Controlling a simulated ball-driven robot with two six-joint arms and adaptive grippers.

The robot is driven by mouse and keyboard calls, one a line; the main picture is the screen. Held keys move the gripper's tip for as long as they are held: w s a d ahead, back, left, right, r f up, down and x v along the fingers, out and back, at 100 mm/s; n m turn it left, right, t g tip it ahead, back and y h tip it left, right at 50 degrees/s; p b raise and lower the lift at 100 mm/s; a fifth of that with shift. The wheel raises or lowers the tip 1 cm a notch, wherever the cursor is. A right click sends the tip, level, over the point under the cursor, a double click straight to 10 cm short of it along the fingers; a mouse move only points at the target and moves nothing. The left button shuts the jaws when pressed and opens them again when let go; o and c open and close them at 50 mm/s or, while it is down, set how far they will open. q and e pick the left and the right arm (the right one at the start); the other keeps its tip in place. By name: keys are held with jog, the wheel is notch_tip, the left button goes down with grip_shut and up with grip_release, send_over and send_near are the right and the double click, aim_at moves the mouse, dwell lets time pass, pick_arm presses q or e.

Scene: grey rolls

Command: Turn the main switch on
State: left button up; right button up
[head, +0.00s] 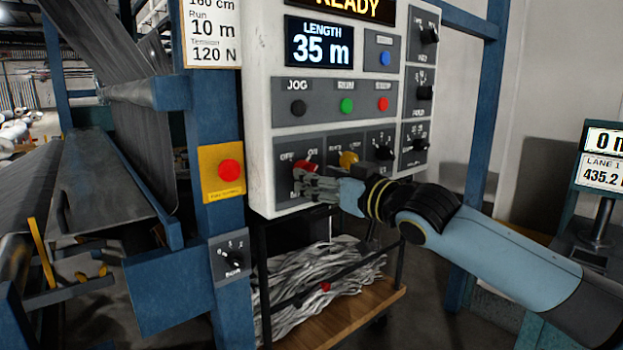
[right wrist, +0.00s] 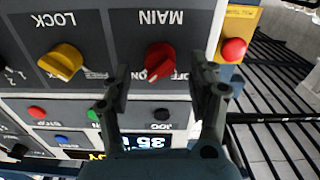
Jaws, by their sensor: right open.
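The main switch (head: 306,166) is a small red rotary knob on a dark plate of the grey control panel, with OFF and ON lettering above it. In the right wrist view, which is upside down, the red knob (right wrist: 160,62) sits under the word MAIN, its ridge slanted. I cannot tell which label it points to. My right gripper (head: 312,187) is in front of the panel at the knob, partly covering the plate. In the wrist view my right gripper (right wrist: 162,80) is open, one finger on each side of the knob, not clamped on it. My left gripper is not in view.
A yellow knob (head: 348,159) sits just right of the main switch. Black, green and red push buttons (head: 346,105) are above. A red emergency button (head: 230,170) on a yellow plate is left of the panel. A cart (head: 335,325) with grey scrap stands below.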

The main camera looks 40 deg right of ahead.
jog(key=shift+w+a, duration=0.1)
jog(key=shift+w, duration=1.25)
jog(key=shift+c, duration=0.3)
jog(key=c, duration=1.1)
jog(key=shift+r+m+p, duration=0.15)
jog(key=shift+m+p, duration=0.15)
jog(key=shift+p, duration=0.25)
jog(key=o, duration=1.2)
jog(key=shift+c, duration=0.2)
